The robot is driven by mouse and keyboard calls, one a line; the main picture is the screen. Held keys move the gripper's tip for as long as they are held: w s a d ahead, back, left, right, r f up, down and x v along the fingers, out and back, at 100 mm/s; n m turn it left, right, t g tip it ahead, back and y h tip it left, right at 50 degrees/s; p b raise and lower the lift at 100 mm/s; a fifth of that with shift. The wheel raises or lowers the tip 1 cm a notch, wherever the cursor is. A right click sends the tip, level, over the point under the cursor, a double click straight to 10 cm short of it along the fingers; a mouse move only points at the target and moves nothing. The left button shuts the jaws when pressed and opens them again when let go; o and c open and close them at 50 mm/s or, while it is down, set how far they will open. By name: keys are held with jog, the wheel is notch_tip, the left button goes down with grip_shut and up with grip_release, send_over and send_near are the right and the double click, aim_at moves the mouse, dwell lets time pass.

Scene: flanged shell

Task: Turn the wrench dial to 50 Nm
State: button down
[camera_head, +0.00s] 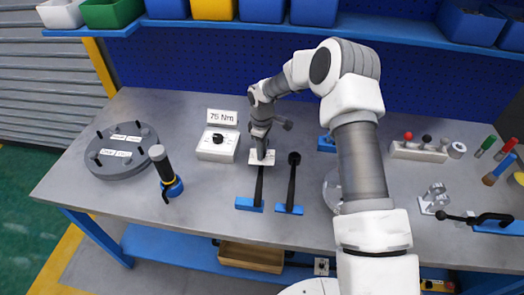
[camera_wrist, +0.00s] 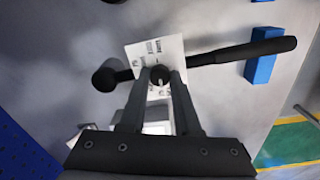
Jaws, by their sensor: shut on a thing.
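The torque wrench (camera_head: 259,184) lies on the grey table with its black handle toward the front edge. Its handle (camera_wrist: 245,51) runs to the right in the wrist view and its round black head (camera_wrist: 105,78) is at the left. A white plate with small print (camera_wrist: 140,57) sits at the dial; it also shows in the head view (camera_head: 257,162). My gripper (camera_head: 261,152) points down over this plate. In the wrist view my fingers (camera_wrist: 160,82) are shut on the small dark dial knob (camera_wrist: 159,74). The print is too small to read.
A sign reading 75 Nm (camera_head: 222,117) stands behind a white box with a black knob (camera_head: 217,143). A second black tool (camera_head: 293,178) lies just right of the wrench. A round grey flange (camera_head: 123,163) and an upright grey-handled tool (camera_head: 161,167) are at the left.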

jog(key=m+b, duration=0.3)
jog(key=m, duration=0.1)
jog(key=shift+f+m+b, duration=0.15)
jog(key=shift+m+b, duration=0.2)
jog(key=shift+m, duration=0.05)
jog(key=m+b, duration=0.2)
jog(key=m, duration=0.4)
jog(key=shift+b, duration=0.35)
jog(key=shift+r+m, duration=0.2)
jog(key=shift+m, duration=0.1)
jog(key=c, duration=0.6)
grip_release()
notch_tip(320, 180, up, 17)
jog(key=shift+r, duration=0.2)
